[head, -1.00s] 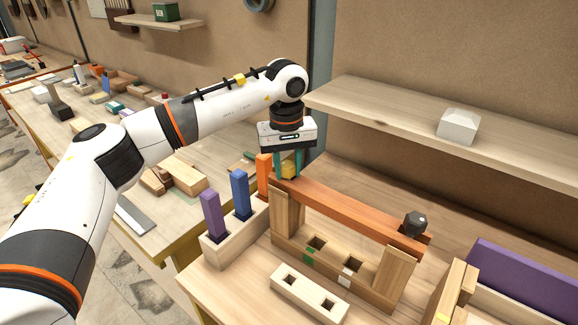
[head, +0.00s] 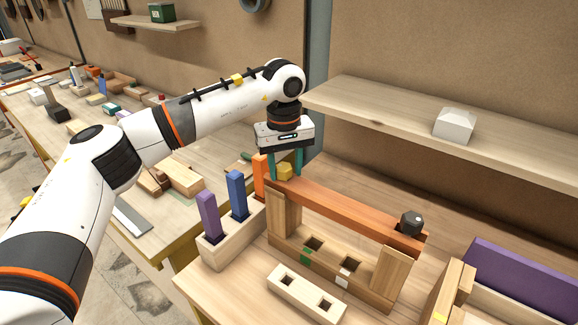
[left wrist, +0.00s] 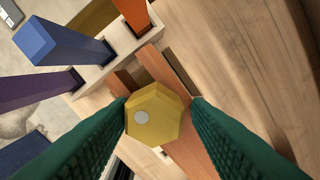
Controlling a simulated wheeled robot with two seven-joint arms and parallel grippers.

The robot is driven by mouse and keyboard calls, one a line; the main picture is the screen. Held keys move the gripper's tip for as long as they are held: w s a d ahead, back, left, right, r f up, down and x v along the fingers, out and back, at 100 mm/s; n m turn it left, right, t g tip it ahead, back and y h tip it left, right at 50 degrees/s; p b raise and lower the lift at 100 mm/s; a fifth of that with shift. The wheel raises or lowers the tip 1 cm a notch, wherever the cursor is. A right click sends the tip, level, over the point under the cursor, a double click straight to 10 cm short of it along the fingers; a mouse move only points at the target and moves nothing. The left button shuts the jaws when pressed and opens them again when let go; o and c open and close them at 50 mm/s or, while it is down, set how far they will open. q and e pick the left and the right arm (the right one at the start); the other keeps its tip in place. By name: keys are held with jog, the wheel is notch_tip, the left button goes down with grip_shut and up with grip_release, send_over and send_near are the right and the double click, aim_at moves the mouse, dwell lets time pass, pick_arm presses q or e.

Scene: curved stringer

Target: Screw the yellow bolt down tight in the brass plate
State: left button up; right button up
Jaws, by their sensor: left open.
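The yellow bolt (head: 285,171) has a faceted head and stands at the left end of the orange-brown beam (head: 345,206). In the left wrist view its head (left wrist: 154,117) shows from above, with a pale round spot on top. My left gripper (head: 286,166) points down over it, with one green finger on each side of the head. It is open, and in the left wrist view the fingers (left wrist: 159,100) sit very close beside the head; I cannot tell whether either touches. The brass plate cannot be made out; the bolt's shank is hidden. My right gripper is not in view.
A dark bolt (head: 411,222) stands at the beam's right end. Purple (head: 209,215), blue (head: 238,194) and orange (head: 260,175) posts rise from a wooden holder close left of the gripper. A shelf (head: 380,105) with a pale block (head: 454,125) is behind.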

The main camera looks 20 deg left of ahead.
pick_arm(q)
jog(key=f+n, duration=0.1)
jog(key=a+f+n, duration=0.1)
jog(key=n, duration=0.1)
jog(key=shift+s, duration=0.15)
jog(key=shift+w+a+f+n+g, duration=0.2)
jog(key=shift+w+n+g, duration=0.15)
jog(key=shift+n, duration=0.65)
jog(key=n, duration=0.2)
jog(key=shift+s+d+r+n, duration=0.1)
jog(key=shift+d+r+n, duration=0.1)
jog(key=shift+d+n, duration=0.15)
jog(key=n, duration=0.3)
jog(key=shift+r+n, duration=0.1)
jog(key=shift+n, duration=0.15)
jog(key=shift+r, duration=0.7)
jog(key=shift+c, duration=0.3)
